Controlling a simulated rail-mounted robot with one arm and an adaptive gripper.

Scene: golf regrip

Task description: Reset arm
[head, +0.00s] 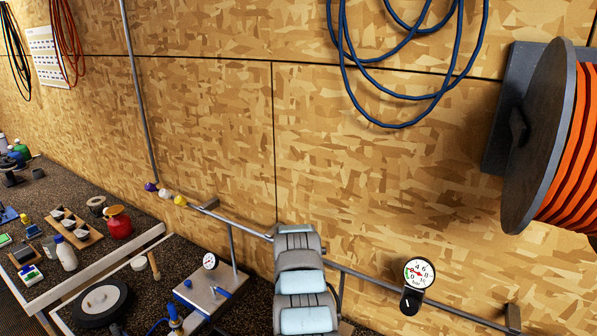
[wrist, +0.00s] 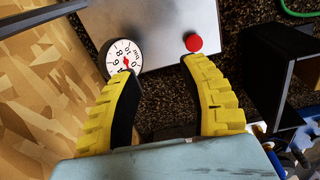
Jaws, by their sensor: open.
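My gripper (wrist: 158,68) shows in the wrist view with two yellow ribbed fingers with dark inner pads. The fingers are apart and nothing is held between them. The left fingertip overlaps the lower edge of a round white gauge (wrist: 122,54) in the picture; I cannot tell whether they touch. The right fingertip appears just below a red knob (wrist: 193,43) on a grey metal plate (wrist: 160,20). In the head view my arm's grey and pale blue links stand at the lower middle, and my gripper cannot be made out there.
In the head view, a metal box (head: 205,292) with a gauge stands left of my arm. Another gauge (head: 419,272) is on the wall rail at right. A hose reel (head: 545,135) juts out at upper right.

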